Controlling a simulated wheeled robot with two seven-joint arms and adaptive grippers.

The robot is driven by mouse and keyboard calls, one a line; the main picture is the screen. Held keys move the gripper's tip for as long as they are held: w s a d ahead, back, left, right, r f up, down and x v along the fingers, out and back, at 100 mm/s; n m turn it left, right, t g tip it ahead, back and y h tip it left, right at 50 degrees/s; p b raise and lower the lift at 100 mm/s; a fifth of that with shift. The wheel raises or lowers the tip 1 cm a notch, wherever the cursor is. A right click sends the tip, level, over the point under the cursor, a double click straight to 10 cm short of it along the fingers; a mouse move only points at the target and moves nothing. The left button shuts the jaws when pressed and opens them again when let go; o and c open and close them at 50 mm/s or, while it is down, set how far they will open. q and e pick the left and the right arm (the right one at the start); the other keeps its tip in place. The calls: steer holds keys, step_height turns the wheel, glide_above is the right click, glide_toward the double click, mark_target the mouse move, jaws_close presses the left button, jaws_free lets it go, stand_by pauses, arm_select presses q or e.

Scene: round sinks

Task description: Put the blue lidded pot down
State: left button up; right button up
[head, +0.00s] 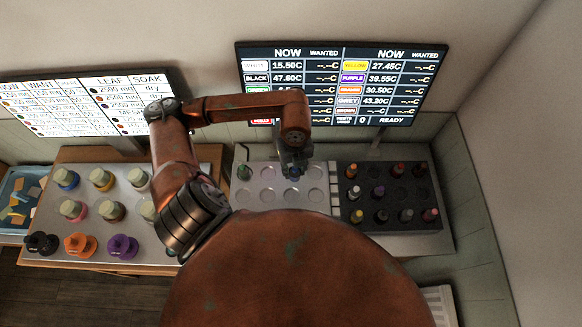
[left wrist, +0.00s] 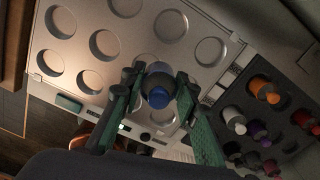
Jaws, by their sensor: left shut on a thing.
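The blue-lidded pot (left wrist: 158,94) is between the two green-padded fingers of my left gripper (left wrist: 157,86) in the left wrist view, lid towards the camera. The gripper is shut on it. In the head view the left gripper (head: 291,158) hangs over the grey plate with round sinks (head: 266,204), and a bit of the pot's blue (head: 293,173) shows below it. The pot is over the plate's back part; I cannot tell whether its base touches the plate or is inside a sink. My right gripper is out of view.
A black rack (head: 387,166) with several coloured-lid pots adjoins on the right. A left-hand board (head: 55,218) holds several larger pots. Two screens (head: 340,84) stand behind. Several sinks look empty.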

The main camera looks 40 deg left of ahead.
arm_select(q)
steer(key=w+a+f, duration=0.1)
steer(key=f, duration=0.1)
steer(key=w+a+f, duration=0.2)
steer(key=a+f, duration=0.1)
steer(key=shift+w+f, duration=0.15)
steer(key=shift+f, duration=0.15)
steer(key=shift+w+a+f+p, duration=0.15)
steer(key=shift+f+p, duration=0.45)
steer(key=shift+f, duration=1.25)
steer(key=shift+f, duration=0.2)
steer(key=o, duration=1.1)
steer(key=shift+o, duration=0.2)
step_height(320, 180, up, 12)
steer(key=b, duration=0.1)
steer(key=shift+r, duration=0.25)
